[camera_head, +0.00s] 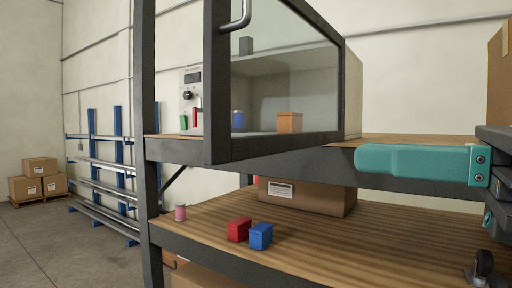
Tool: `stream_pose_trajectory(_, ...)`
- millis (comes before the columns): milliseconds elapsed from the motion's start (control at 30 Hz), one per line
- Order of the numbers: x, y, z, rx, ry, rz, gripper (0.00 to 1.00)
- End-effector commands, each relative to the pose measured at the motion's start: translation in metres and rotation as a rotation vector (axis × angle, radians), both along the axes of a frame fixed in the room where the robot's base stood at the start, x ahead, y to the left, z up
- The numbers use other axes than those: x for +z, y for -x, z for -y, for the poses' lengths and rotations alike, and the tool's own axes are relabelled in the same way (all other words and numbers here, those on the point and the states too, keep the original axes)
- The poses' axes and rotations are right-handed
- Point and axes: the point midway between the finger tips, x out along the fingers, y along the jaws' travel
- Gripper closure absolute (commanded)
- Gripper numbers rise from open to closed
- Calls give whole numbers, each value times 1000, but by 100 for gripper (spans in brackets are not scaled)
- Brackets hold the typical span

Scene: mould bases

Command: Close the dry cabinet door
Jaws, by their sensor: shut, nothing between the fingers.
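The dry cabinet stands on the upper shelf; its pale side wall (353,92) shows behind the door. Its door, a dark frame (217,95) around a glass pane, stands open, with its free edge swung out toward me. A curved metal handle (238,14) is on that near left edge, partly cut off at the top. Through the glass show an orange box (290,122) and a blue container (238,120). My gripper (368,160), with teal fingers, reaches in from the right edge. It is shut and empty, right of and below the door, apparently not touching it.
A dark upright post (147,150) stands left of the door. The lower shelf (330,235) holds a red box (239,229), a blue box (260,236), a pink spool (180,213) and a cardboard carton (315,196). Blue racks (118,150) stand far left beside open floor.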

Motion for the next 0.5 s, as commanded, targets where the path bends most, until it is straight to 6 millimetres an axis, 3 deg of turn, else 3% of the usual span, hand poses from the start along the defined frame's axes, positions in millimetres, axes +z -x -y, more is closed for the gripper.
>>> stream_pose_trajectory(267,1,-5,-8,8,-27,-33,100)
stream_pose_trajectory(500,1,-24,-34,12,-25,-34,100)
